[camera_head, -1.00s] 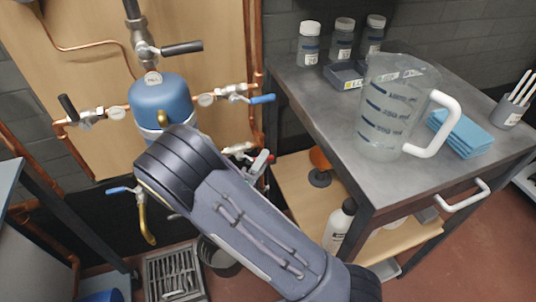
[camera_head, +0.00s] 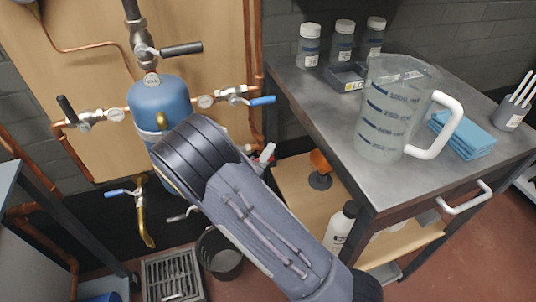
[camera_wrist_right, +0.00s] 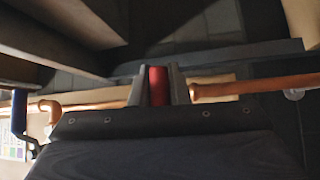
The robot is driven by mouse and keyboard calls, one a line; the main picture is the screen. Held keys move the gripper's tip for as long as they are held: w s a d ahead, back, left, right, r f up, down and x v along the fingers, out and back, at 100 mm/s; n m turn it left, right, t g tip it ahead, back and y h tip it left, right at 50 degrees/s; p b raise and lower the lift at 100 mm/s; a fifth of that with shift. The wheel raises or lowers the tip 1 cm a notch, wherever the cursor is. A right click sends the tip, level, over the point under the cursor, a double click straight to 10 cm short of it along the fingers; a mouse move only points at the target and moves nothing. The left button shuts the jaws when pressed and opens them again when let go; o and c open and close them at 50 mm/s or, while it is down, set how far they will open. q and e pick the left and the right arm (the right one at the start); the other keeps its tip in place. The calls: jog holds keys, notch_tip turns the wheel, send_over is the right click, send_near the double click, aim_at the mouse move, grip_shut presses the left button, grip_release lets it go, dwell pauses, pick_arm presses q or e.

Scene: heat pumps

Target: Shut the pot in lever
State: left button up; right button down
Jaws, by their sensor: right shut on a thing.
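The blue pot (camera_head: 160,103) stands against the wooden panel, with valves and copper pipes around it. My right arm covers its lower right part. In the right wrist view my right gripper (camera_wrist_right: 158,88) is shut on a red lever handle (camera_wrist_right: 158,80), held upright between both fingers. A copper pipe runs behind it to both sides. In the head view my right wrist hides the fingers and that handle. Other levers show: a black one (camera_head: 181,48) above the pot, a blue one (camera_head: 262,100) to its right and a pale one (camera_head: 266,153) beside my wrist. My left gripper is not in view.
A metal table (camera_head: 315,95) at the right holds a measuring jug (camera_head: 388,125), bottles and blue cloths (camera_head: 465,137). Below the pot are a floor drain grate (camera_head: 172,275) and a dark bucket (camera_head: 219,257). A brass spout (camera_head: 143,222) hangs at the left.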

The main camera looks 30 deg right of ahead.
dwell(0.3)
jog(key=w+a+f+m+g+y+p, duration=0.1)
jog(key=a+f+m+y+p, duration=0.4)
jog(key=y, duration=0.8)
jog(key=shift+a+f+m+g, duration=0.7)
jog(key=shift+a+f+m, duration=0.7)
jog(key=shift+m, duration=0.8)
jog(key=shift+w+d+f, duration=0.1)
jog(key=c, duration=1.4)
grip_release()
jog(key=shift+d, duration=0.1)
